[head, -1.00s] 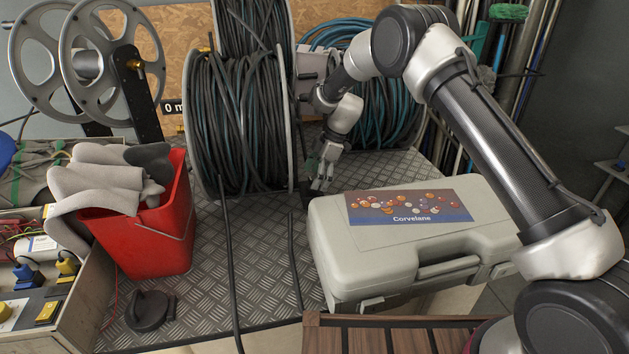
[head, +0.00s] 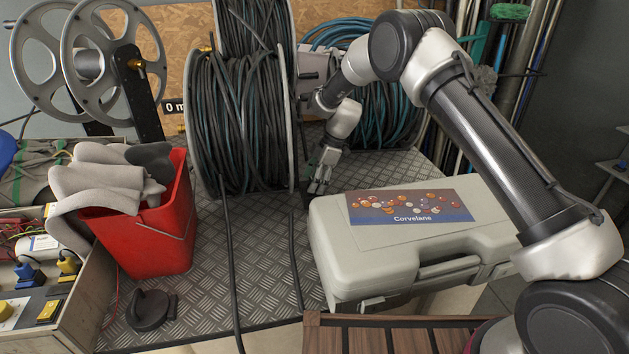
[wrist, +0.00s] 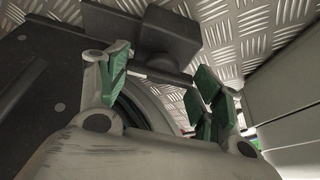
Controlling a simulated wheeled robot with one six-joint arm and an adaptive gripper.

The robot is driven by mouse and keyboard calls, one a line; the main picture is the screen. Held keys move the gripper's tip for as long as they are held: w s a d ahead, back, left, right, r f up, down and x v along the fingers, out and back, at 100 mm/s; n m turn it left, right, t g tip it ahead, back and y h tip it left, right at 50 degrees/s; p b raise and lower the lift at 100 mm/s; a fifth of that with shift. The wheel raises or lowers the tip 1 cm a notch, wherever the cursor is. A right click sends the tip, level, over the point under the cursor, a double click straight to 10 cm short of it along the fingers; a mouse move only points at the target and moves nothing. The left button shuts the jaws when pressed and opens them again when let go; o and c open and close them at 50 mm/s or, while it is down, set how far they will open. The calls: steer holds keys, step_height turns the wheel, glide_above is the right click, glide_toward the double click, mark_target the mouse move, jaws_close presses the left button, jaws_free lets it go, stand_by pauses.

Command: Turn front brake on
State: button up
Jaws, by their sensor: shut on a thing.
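The front hose reel (head: 240,125), wound with dark hose, stands on the tread-plate bench in the head view. My gripper (head: 319,186) is low at its right side, just behind the grey case. In the wrist view my gripper (wrist: 163,88) has its green-padded fingers some way apart, shut on a dark part between them. A black block-shaped piece, probably the front brake (wrist: 165,38), shows at and beyond the fingertips. The exact contact is partly hidden by the fingers. In the head view the brake is too small and hidden to make out.
A red bucket (head: 150,235) with grey cloths stands at left. Loose hose ends (head: 230,270) hang over the bench front. In the wrist view a dark plate (wrist: 50,110) is close at left.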

steer(key=m, duration=0.2)
steer(key=m+t, duration=0.1)
steer(key=m, duration=0.1)
steer(key=shift+s+t, duration=0.15)
steer(key=shift+t, duration=0.15)
steer(key=m+t, duration=0.1)
steer(key=m, duration=0.2)
steer(key=shift+s+m, duration=0.1)
steer(key=shift+m, duration=0.2)
steer(key=m+t+h, duration=0.1)
steer(key=m, duration=0.3)
steer(key=shift+a+t, duration=0.1)
steer(key=shift+t, duration=0.3)
steer(key=shift+m+h, duration=0.5)
steer(key=shift+m, duration=0.8)
steer(key=shift+m+t, duration=0.4)
steer(key=o, duration=1)
steer(key=shift+o, duration=0.2)
